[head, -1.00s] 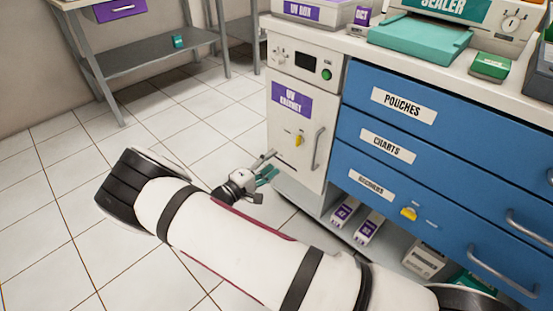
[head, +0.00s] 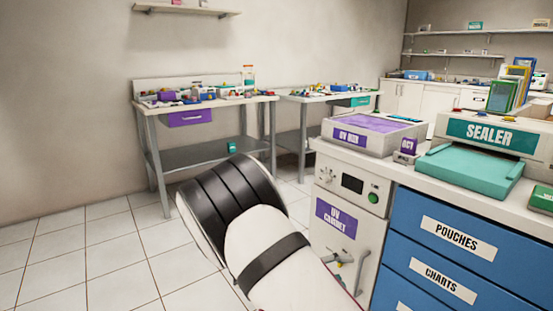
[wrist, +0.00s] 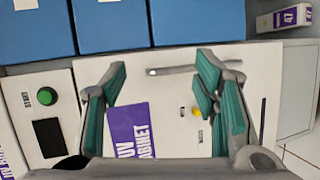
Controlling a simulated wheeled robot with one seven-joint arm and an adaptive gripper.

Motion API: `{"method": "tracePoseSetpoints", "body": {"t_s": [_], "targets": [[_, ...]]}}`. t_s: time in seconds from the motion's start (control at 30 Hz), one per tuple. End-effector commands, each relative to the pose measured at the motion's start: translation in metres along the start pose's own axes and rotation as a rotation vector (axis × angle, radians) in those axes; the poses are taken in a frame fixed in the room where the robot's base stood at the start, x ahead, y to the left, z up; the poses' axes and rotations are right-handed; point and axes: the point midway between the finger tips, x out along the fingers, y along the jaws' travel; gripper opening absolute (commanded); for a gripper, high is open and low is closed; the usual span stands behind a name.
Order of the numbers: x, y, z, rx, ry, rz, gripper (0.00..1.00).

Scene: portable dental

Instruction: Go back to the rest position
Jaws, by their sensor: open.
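My gripper (wrist: 161,95) shows in the wrist view with its two teal-padded fingers spread wide and nothing between them. It faces the white front of the UV cabinet (wrist: 80,90), whose grey bar handle (wrist: 190,68) lies beyond the fingertips. I cannot tell the exact gap to the door. The purple label and the green button on the cabinet show to the left. In the head view the UV cabinet (head: 345,262) stands right of my white arm, its door looking shut.
Blue drawers (head: 455,245) marked pouches and charts stand right of the cabinet. The UV box (head: 372,135) and the sealer (head: 485,150) sit on the counter above. A table with a purple drawer (head: 190,118) stands at the back left. The tiled floor (head: 90,260) at left is clear.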

Motion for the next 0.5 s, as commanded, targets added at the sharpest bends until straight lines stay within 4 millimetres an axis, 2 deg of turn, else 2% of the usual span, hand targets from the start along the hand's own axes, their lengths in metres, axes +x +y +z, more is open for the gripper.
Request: {"method": "tracePoseSetpoints", "body": {"t_s": [0.03,0.2,0.5], "targets": [[0.004,0.018,0.011,0.014,-0.049,-0.044,0.55],[0.009,0.064,0.052,0.030,-0.197,-0.193,0.55],[0.004,0.131,0.133,0.058,-0.372,-0.481,0.55]]}}
